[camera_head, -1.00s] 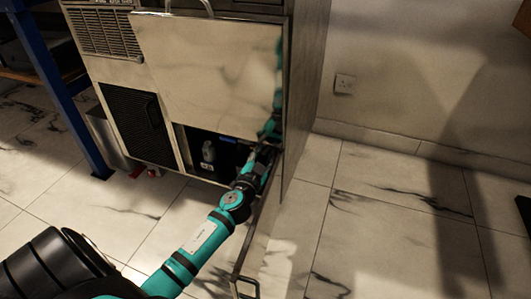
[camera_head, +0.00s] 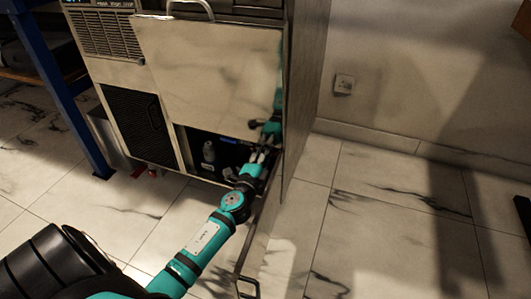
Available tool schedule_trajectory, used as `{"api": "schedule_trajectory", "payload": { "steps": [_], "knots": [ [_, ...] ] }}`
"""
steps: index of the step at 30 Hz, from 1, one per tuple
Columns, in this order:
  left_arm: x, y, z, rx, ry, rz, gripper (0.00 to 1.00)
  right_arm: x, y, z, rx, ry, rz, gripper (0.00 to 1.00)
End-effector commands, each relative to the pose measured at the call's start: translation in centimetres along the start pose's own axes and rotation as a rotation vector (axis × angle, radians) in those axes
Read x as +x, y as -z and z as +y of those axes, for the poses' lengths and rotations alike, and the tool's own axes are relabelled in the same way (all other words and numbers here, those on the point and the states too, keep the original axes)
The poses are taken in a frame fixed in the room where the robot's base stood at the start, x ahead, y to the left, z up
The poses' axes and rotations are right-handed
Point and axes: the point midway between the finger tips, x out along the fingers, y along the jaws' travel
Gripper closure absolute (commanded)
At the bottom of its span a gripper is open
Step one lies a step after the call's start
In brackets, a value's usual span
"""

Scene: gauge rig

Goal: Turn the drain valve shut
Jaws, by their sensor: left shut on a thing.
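The steel machine (camera_head: 205,65) stands upright with a low dark opening (camera_head: 205,155) under its shiny front panel. My left gripper (camera_head: 264,153) reaches into the right end of this opening. Its fingers are shut on a small part there, which I take to be the drain valve; the fingers and shadow hide most of it, so its angle cannot be told. A mirrored image of my arm shows on the panel just above. My right gripper is out of view.
A grey bottle-like part (camera_head: 208,151) stands inside the opening, left of my gripper. Small red fittings (camera_head: 140,171) show under the machine's left side. A blue post (camera_head: 70,100) stands at left.

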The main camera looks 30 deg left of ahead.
Motion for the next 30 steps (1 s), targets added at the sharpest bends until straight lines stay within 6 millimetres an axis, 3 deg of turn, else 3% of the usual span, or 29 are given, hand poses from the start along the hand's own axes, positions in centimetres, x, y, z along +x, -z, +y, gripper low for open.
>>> {"api": "schedule_trajectory", "payload": {
  "steps": [12,30],
  "knots": [
    [-0.05,0.08,0.13,0.208,-0.003,0.001,1.0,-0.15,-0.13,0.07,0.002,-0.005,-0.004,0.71],
    [-0.07,0.1,0.19,0.245,-0.003,0.003,1.0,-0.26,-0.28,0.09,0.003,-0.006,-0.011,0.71]
  ]
}}
